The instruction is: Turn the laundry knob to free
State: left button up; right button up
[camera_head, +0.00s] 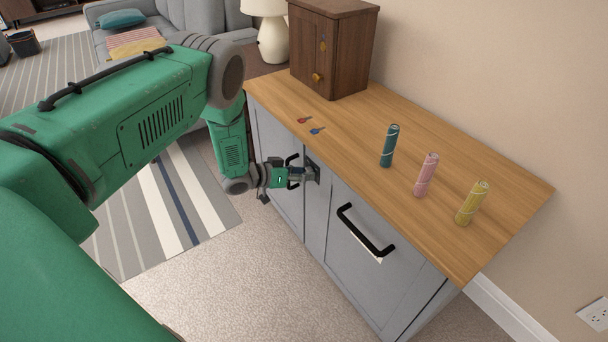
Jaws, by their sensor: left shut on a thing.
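A grey cabinet (350,262) with a wooden top stands at the centre right. A small dark plate (314,163) sits on its front, just below the top's edge and between the door and the panel with the long handle. My left gripper (308,175) reaches this spot from the left and is shut on the laundry knob. The fingers hide most or all of the knob, so I cannot tell which setting it points to. My right gripper is not in view.
A black bar handle (365,231) juts from the front panel, and another black handle (292,160) is behind my gripper. Teal (390,146), pink (426,175) and yellow (472,203) cylinders, a red key (304,120), a blue key (317,131) and a wooden box (335,50) stand or lie on top.

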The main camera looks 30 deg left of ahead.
pick_arm(q)
jog(key=shift+w+a+r+n+h+b, duration=0.15)
jog(key=shift+n+h+b, duration=0.2)
jog(key=shift+n, duration=0.2)
jog(key=shift+w+d+r+n+h+b, duration=0.1)
jog(key=shift+n+h+b, duration=0.25)
jog(key=shift+n, duration=0.2)
grip_shut()
grip_release()
jog(key=shift+a, duration=0.1)
jog(key=o, duration=1.1)
jog(key=shift+f, duration=0.15)
jog(key=shift+s, duration=0.15)
jog(key=v, duration=1.1)
jog(key=shift+s+a, duration=0.2)
jog(key=shift+a, duration=0.15)
